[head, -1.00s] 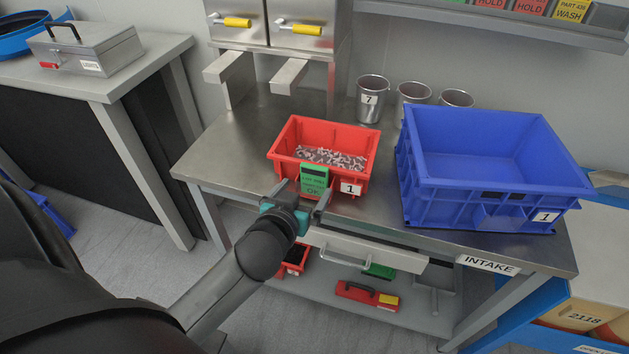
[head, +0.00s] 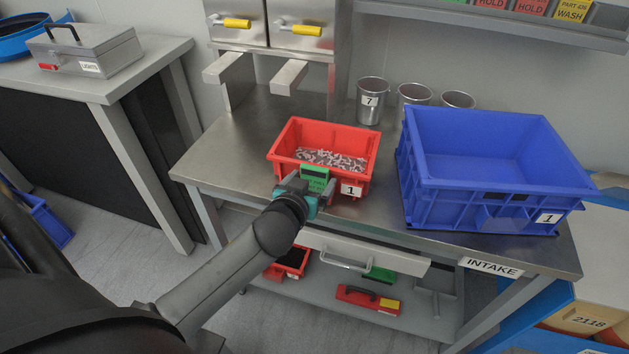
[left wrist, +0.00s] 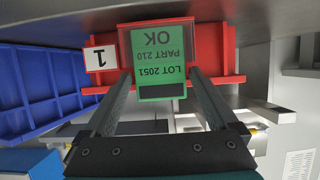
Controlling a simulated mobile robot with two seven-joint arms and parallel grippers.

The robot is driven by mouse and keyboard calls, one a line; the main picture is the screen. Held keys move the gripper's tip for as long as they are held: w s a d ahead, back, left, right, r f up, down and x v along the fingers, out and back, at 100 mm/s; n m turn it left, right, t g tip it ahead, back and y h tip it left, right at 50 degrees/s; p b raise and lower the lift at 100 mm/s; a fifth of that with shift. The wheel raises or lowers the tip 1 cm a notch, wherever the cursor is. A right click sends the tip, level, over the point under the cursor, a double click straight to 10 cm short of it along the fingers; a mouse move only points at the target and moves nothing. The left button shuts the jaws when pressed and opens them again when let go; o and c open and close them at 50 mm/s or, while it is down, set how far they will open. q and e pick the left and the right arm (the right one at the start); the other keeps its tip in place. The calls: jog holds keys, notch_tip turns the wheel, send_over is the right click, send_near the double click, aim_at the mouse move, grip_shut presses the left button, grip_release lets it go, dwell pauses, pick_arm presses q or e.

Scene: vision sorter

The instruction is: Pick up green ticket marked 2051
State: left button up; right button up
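The green ticket (head: 315,173) sits at the front wall of the red bin (head: 357,134) on the bench. In the left wrist view the ticket (left wrist: 157,62) appears upside down and reads LOT 2051, PART 210, OK. My left gripper (head: 308,185) is at the bin's front, its fingers hiding the ticket's lower part in the head view. In the left wrist view the open fingers (left wrist: 161,76) stand one on each side of the ticket's near end. I cannot tell whether they touch it. My right gripper is not in view.
A label marked 1 (head: 352,190) is beside the ticket on the bin. A large blue crate (head: 490,188) stands to the right. Metal cups (head: 371,114) stand behind. A drawer handle (head: 346,261) is below the bench top. Bare bench (head: 225,150) lies left of the bin.

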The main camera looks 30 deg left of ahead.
pick_arm(q)
jog(key=c, duration=1)
